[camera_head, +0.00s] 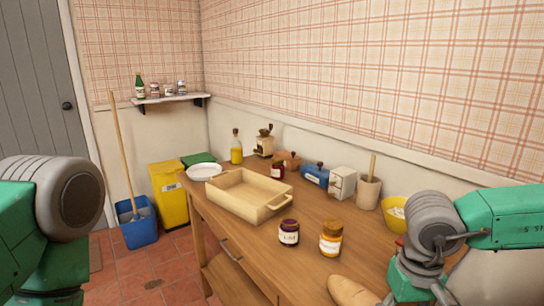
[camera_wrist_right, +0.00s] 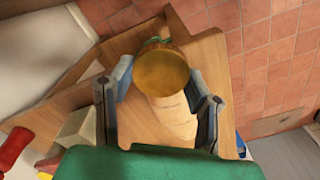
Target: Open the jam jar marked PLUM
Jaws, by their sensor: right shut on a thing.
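A dark purple jar (camera_head: 288,233) with a white label stands on the table; its lettering is too small to read surely. An amber jar (camera_head: 331,238) with an orange-brown top stands just right of it. A smaller dark red jar (camera_head: 277,170) is farther back. My right gripper (camera_wrist_right: 160,78) is shut on a round golden, lid-like thing (camera_wrist_right: 161,73), with a finger at each side. In the head view my right gripper is at the lower right, its fingertips cut off or hidden. My left arm shows at the left edge; its gripper is out of view.
A tan tray (camera_head: 245,207) lies behind the jars. A bread loaf (camera_head: 350,291) is at the front edge, near my right gripper. A yellow bowl (camera_head: 394,213), a utensil crock (camera_head: 368,192) and a white box (camera_head: 342,184) line the wall.

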